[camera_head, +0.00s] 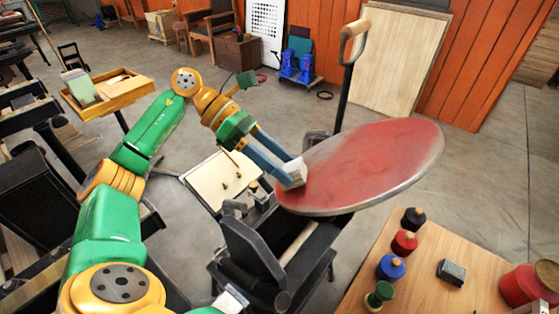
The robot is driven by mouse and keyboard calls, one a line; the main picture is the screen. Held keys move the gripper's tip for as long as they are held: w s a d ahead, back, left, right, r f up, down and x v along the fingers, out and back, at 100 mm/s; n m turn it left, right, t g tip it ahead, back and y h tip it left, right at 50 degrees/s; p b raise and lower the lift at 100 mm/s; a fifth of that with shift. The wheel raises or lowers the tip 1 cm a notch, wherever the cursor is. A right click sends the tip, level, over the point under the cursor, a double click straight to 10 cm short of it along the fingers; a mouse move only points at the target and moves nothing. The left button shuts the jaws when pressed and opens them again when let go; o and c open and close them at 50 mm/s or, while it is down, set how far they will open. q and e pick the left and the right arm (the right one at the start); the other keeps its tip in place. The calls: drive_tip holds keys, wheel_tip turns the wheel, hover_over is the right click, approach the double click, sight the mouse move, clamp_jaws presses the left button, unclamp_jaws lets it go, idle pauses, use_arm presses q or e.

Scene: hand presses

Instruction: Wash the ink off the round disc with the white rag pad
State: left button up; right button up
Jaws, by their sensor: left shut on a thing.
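The round disc (375,160) sits tilted on top of a dark press. Red ink covers most of its face, and the far right part looks paler and greyish. My left gripper (284,172) comes in from the left with its long blue fingers shut on the white rag pad (294,173). The pad is at the disc's left edge and seems to touch its face. The underside of the pad is hidden.
A wooden table (420,280) at the lower right holds several ink bottles, a small dark block (451,272) and a red can (530,284). A lever with a wooden handle (354,36) rises behind the disc. A pale board (222,180) lies left of the press.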

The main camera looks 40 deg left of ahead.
use_arm(q)
drive_tip(key=shift+d+f, duration=0.15)
drive_tip(key=shift+f, duration=0.15)
